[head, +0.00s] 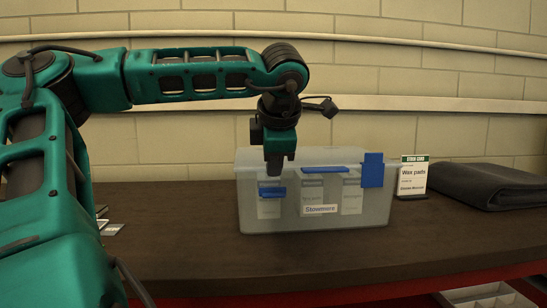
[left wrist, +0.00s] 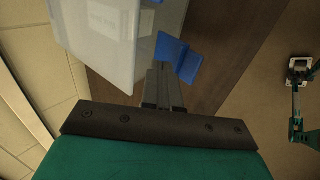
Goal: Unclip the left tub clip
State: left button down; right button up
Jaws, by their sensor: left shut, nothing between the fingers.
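A translucent tub (head: 345,218) with a lid stands on the bench in the head view. Its left clip (head: 272,192), a blue tab, juts out from the front wall; I cannot tell whether it still grips the lid. The clip also shows in the left wrist view (left wrist: 181,55), just beyond my fingertips. The right clip (head: 372,170) is a blue plate standing upright at the tub's right front. My left gripper (head: 275,168) points down just above the left clip, shut and empty. I cannot tell whether it touches the clip. My right gripper is not in view.
A blue handle (head: 325,170) is on the lid. The brick wall is close behind. The dark bench (head: 300,258) is clear in front of the tub.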

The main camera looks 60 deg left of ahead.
pick_arm(q)
jog(key=shift+w+a+f, duration=0.2)
jog(key=shift+w+a, duration=0.05)
jog(key=shift+a, duration=0.15)
jog(key=shift+r+p, duration=0.55)
jog(key=shift+r, duration=0.05)
jog(key=d+f+p+v, duration=0.1)
jog(key=p+v, duration=0.2)
jog(key=v, duration=0.8)
jog(key=shift+s, duration=0.4)
jog(key=shift+d, duration=0.1)
